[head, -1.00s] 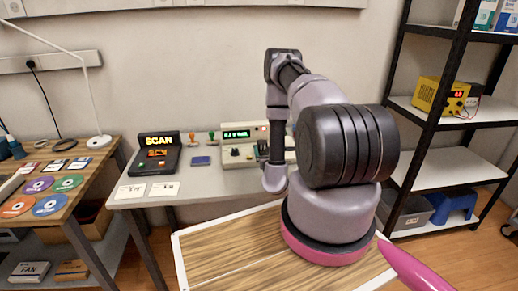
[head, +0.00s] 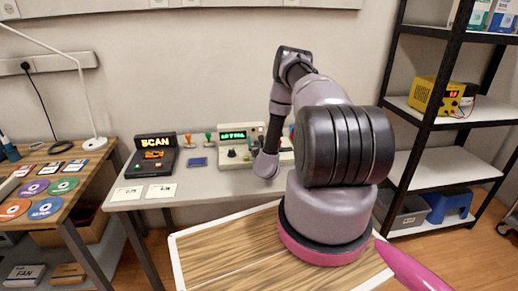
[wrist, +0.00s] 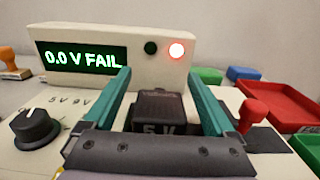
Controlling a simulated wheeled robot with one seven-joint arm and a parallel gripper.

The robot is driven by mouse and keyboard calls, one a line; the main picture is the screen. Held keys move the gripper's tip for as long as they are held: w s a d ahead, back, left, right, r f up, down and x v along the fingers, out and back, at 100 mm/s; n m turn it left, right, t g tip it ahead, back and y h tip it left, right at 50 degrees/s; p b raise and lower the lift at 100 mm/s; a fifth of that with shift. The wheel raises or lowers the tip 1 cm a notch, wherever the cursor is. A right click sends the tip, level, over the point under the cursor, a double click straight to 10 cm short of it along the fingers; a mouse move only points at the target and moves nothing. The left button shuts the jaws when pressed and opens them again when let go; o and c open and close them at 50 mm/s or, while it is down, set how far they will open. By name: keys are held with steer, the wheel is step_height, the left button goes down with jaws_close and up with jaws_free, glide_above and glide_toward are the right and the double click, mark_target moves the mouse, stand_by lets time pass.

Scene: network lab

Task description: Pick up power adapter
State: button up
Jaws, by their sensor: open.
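A black power adapter (wrist: 158,106) marked "5 V" sits in the tester, in the middle of the wrist view. My gripper (wrist: 157,78) is open, with one teal finger on each side of the adapter. Whether either finger touches it, I cannot tell. The adapter's lower part is hidden behind the gripper's dark body. The tester (wrist: 110,45) reads "0.0 V FAIL" and its red lamp is lit. In the head view the tester (head: 232,151) stands on the grey bench; my arm hides the gripper and adapter there.
A black knob (wrist: 35,128) is left of the adapter, and a red lever (wrist: 252,116) is right of it. A red tray (wrist: 285,105) lies farther right. On the bench, a SCAN device (head: 154,155) and a blue item (head: 198,162) stand left of the tester.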

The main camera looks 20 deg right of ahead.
jaws_close()
